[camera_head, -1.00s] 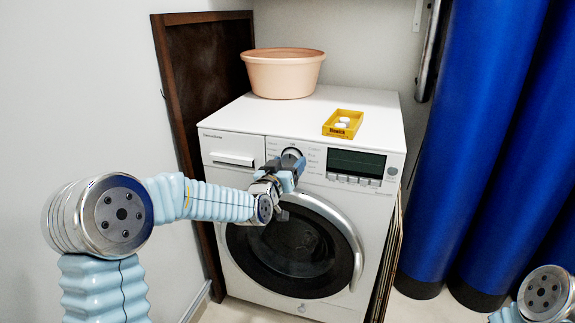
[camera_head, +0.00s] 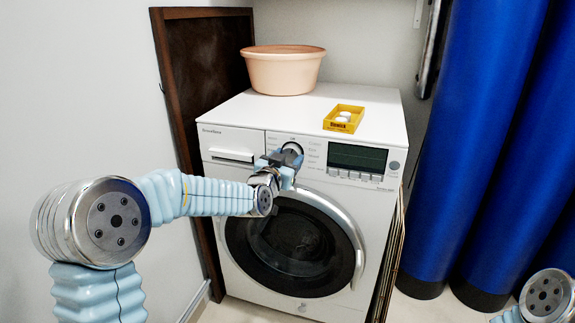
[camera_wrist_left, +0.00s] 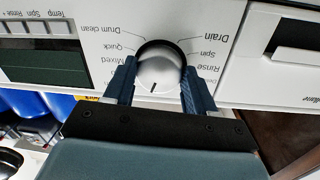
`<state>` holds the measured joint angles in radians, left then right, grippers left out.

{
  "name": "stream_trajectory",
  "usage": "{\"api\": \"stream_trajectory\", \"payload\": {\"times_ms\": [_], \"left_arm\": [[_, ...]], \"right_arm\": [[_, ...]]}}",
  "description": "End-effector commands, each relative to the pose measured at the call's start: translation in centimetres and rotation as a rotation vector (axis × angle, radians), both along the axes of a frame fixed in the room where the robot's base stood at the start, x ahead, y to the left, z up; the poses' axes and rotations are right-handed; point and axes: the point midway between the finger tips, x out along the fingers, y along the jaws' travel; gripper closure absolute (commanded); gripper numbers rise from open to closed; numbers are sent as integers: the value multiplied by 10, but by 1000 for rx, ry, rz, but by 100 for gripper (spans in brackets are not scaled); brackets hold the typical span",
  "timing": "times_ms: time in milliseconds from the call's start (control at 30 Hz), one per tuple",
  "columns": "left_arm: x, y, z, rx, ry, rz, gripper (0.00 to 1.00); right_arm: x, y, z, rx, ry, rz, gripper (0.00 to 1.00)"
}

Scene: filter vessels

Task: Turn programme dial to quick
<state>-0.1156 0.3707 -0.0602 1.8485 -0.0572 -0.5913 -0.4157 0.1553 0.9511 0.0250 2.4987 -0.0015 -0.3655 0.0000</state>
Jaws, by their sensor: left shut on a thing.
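The programme dial (camera_wrist_left: 160,68) is a round silver knob with a dark ring on the white washing machine (camera_head: 225,182). In the left wrist view the panel's lettering appears upside down. The dial's dark mark points to the picture's bottom, slightly left, away from the Quick label (camera_wrist_left: 118,47) at the dial's left. In the head view the dial (camera_head: 291,149) is partly hidden by my left gripper (camera_head: 285,163). My left gripper (camera_wrist_left: 155,80) is shut on the dial, one finger on each side. My right gripper is out of view.
A display (camera_head: 357,158) with buttons below it sits right of the dial. A pinkish tub (camera_head: 283,72) and a yellow box (camera_head: 343,119) with white discs stand on the machine. Blue columns (camera_head: 470,140) stand at right, a brown framed board (camera_head: 190,90) at left.

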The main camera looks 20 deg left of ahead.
Motion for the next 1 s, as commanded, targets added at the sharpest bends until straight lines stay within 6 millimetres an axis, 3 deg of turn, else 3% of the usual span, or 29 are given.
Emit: {"api": "stream_trajectory", "payload": {"times_ms": [400,1000], "left_arm": [[0,-1,1,394,-14,-2,75],[0,-1,4,965,-33,-3,75]], "right_arm": [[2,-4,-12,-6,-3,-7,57],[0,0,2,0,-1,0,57]]}}
